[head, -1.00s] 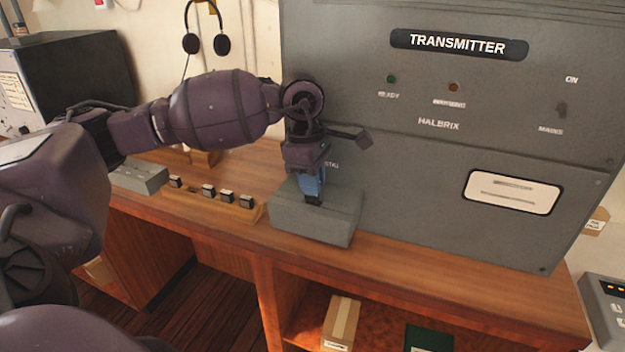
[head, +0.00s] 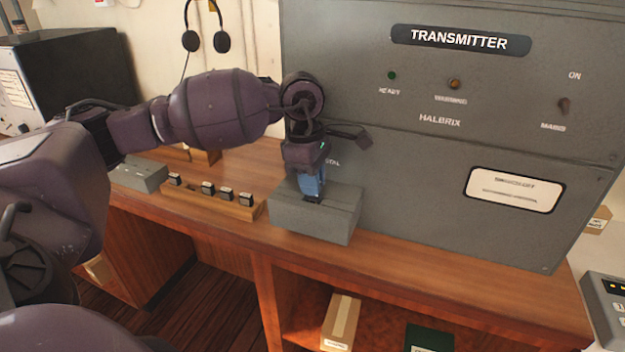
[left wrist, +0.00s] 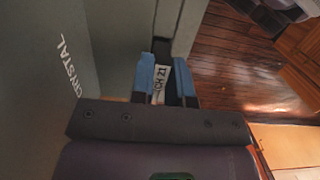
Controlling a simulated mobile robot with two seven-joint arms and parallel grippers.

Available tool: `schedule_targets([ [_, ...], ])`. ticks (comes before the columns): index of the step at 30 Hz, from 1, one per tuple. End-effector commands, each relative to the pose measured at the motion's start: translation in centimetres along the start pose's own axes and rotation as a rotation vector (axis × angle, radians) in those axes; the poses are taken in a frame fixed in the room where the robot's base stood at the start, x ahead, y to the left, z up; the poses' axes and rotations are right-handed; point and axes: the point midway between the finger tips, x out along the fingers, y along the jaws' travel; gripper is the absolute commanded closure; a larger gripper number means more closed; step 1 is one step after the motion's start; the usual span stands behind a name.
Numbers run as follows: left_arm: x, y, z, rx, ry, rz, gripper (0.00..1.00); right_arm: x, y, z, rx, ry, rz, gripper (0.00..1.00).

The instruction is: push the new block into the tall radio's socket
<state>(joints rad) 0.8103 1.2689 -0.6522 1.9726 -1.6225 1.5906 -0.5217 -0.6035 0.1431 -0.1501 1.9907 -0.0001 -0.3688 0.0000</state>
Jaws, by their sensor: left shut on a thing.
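The tall radio is the grey cabinet (head: 450,130) marked TRANSMITTER and HALBRIX. A grey box (head: 318,218) juts out at its lower left, under lettering that reads CRYSTAL in the left wrist view. My left gripper (head: 312,198) points down at the top of this box. Its blue fingers are shut on a small dark block with a white label (left wrist: 161,84) that seems to read CH 21. The block is at the box's top; the socket itself is hidden, so I cannot tell how deep the block sits. My right gripper is not in view.
A wooden rack (head: 215,201) with several small dark blocks stands left of the grey box. A low grey box (head: 140,174) lies farther left. A headset (head: 205,41) hangs on the wall. The counter's front strip is clear; a carton (head: 341,322) sits on the shelf below.

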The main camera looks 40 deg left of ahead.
Motion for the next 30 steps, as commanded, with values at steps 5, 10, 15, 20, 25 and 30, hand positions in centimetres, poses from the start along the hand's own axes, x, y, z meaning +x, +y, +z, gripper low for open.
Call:
schedule_targets([
  [5,0.02,0.01,-0.01,0.000,0.000,0.000,1.00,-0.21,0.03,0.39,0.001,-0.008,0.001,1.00],
  [10,0.16,0.01,-0.03,0.000,0.000,0.000,1.00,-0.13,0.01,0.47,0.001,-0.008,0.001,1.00],
  [15,0.39,0.01,-0.06,0.000,0.000,-0.001,1.00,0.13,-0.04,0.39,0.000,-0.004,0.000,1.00],
  [20,0.63,0.01,-0.09,0.000,0.000,-0.001,1.00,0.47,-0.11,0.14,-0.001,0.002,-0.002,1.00],
  [25,0.80,0.01,-0.11,0.000,0.000,0.000,1.00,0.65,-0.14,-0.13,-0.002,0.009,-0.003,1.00],
  [30,0.82,0.01,-0.11,0.000,0.000,0.000,1.00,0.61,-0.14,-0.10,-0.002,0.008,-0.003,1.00],
])
